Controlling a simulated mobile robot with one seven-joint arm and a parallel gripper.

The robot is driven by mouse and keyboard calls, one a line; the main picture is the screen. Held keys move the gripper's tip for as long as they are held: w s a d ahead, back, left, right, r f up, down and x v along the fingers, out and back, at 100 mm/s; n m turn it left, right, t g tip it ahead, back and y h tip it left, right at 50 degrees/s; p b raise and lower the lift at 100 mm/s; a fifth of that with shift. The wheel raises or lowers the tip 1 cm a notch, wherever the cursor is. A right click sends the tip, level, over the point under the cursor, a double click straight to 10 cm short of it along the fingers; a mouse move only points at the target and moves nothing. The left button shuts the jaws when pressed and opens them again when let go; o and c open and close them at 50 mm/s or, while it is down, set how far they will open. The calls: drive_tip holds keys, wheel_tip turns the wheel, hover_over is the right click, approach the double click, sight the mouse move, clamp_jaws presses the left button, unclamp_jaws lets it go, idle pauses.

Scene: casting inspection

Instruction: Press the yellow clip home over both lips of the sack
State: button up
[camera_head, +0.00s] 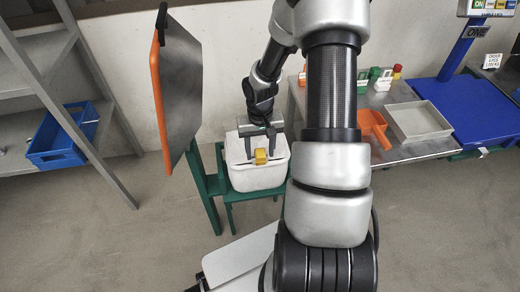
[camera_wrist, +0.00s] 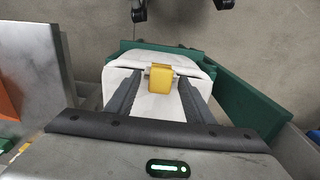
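The white sack (camera_head: 258,176) stands on a green chair-like stand (camera_head: 226,190); it also fills the middle of the wrist view (camera_wrist: 160,108). A dark slit between its lips runs across the top. The yellow clip (camera_head: 261,156) sits at the middle of this slit, and shows as a yellow block in the wrist view (camera_wrist: 161,78). I cannot tell whether it spans both lips. My gripper (camera_head: 261,150) is over the sack with its fingers pointing at the clip. In the wrist view the fingers (camera_wrist: 158,80) are apart, with a gap on each side of the clip.
An orange-edged grey panel (camera_head: 178,90) stands close left of the sack. A metal bench (camera_head: 400,148) at right holds a grey tray (camera_head: 418,122) and an orange scoop-like container (camera_head: 374,127). A blue crate (camera_head: 62,140) is on the left shelf. Floor in front is mostly clear.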

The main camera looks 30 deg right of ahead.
sight(260, 151)
wheel_tip(260, 151, up, 17)
drive_tip(key=p, duration=0.4)
drive_tip(key=shift+r, duration=0.2)
idle(0.5)
